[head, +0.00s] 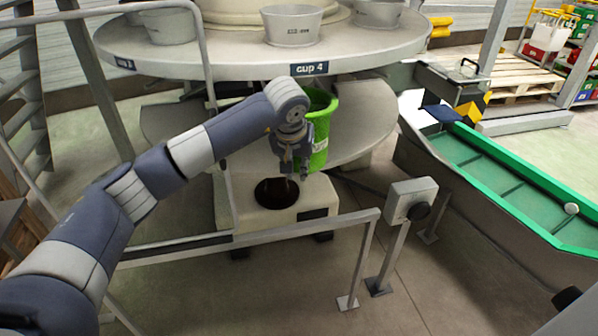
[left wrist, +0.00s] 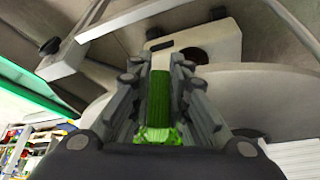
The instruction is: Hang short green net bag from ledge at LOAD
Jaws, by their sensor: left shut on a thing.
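A green, open-topped, tapered thing (head: 319,128) with a white label hangs or is held in front of the lower round shelf; it looks like the net bag. My left gripper (head: 290,168) points down at its left side. In the left wrist view the gripper (left wrist: 160,70) is shut on green ribbed material, the green net bag (left wrist: 159,95), with a brighter green part (left wrist: 157,136) nearer the camera. The bag's grasped part is hidden behind the fingers in the head view. My right gripper is not in view. I see no readable LOAD sign.
A round table (head: 370,48) marked cup 4 carries several pale cups. Below stands a pale box (head: 240,218) with a dark round hole, behind a grey rail (head: 300,228). A grey post box (head: 411,197) stands right of it. A green-edged trough (head: 480,165) lies further right.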

